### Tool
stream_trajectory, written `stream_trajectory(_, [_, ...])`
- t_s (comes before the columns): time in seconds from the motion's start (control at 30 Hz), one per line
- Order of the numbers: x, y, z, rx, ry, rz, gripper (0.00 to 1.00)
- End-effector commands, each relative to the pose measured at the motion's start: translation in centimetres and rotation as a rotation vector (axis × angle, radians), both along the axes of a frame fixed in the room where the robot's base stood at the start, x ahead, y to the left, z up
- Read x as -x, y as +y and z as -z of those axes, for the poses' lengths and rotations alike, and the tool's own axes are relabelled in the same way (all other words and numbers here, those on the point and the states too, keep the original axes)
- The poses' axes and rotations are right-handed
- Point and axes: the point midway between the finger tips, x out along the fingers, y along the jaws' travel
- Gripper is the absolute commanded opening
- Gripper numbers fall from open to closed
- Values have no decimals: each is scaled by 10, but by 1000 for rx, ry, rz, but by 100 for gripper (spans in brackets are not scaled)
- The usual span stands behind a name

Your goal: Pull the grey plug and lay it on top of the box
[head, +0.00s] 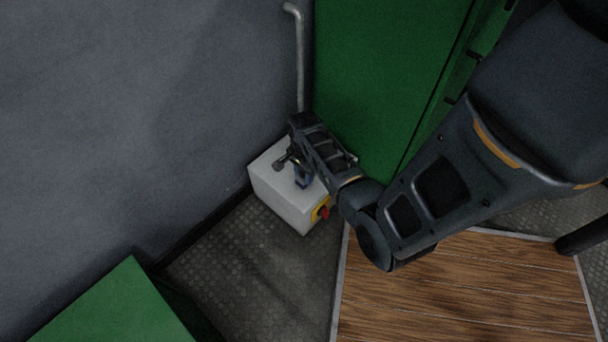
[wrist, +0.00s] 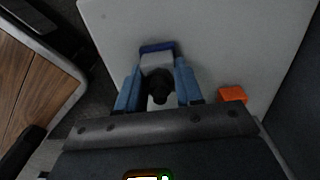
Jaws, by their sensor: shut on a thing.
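The pale grey box (head: 279,196) stands on the floor in the corner between wall and green cabinet. My gripper (wrist: 158,92) is over its top, with its two blue fingers on either side of the grey plug (wrist: 157,62) and shut on it. The plug shows a light grey body and a dark round end between the fingers. A dark blue edge (wrist: 157,46) shows just beyond it. I cannot tell whether the plug is still seated or clear of the box. In the head view my gripper (head: 302,178) partly covers the box top and hides the plug.
A yellow and red switch (head: 322,210) is on the box's side. An orange piece (wrist: 232,94) lies on or near the box in the wrist view. A grey pipe (head: 299,60) runs down the wall. Green cabinets (head: 375,80) and a wooden board (head: 460,295) are close by.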

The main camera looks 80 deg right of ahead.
Motion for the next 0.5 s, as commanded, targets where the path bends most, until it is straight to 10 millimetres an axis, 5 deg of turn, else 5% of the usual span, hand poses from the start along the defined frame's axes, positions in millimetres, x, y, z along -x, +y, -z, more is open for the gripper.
stream_trajectory(0.13, [0, 0, 0, 0, 0, 0, 0])
stream_trajectory(0.5, [0, 0, -4, 1, -1, 0, 0])
